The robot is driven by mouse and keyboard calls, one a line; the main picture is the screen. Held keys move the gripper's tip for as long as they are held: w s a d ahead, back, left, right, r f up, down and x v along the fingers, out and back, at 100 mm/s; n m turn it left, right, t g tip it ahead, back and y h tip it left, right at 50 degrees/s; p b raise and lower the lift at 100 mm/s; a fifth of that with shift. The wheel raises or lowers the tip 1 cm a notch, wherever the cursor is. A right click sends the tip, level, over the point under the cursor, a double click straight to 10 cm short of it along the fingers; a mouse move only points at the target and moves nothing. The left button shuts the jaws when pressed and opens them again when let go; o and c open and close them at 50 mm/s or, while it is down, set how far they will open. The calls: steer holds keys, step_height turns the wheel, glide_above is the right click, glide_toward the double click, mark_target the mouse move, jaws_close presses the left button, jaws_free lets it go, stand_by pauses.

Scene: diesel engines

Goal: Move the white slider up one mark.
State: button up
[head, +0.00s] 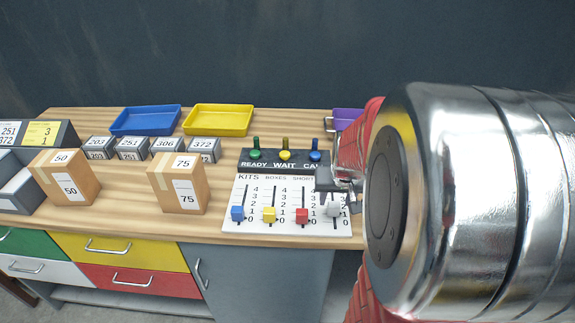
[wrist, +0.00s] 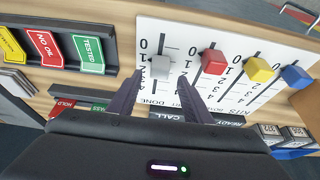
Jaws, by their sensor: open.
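The white slider (head: 333,210) is the rightmost of the sliders on the white board (head: 252,191) in the head view, low on its scale. In the wrist view the white slider (wrist: 160,67) sits near the low marks, seemingly around 1; the exact mark is hard to read. My gripper (head: 334,184) is over the upper part of that slider's column and hides its heading. In the wrist view my gripper (wrist: 159,78) is open, its two fingertips apart with the white knob between or just beyond them. I cannot tell whether either finger touches it.
The red slider (head: 301,216) stands beside the white one, then the yellow slider (head: 269,215) and blue slider (head: 237,213). Three toggles on the dark panel (head: 270,161) stand behind. The wrist view shows a tag rack (wrist: 60,48) on the other side.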

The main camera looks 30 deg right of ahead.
mark_target(334, 204)
steer(key=shift+x, duration=2.45)
steer(key=shift+c, duration=0.7)
jaws_close()
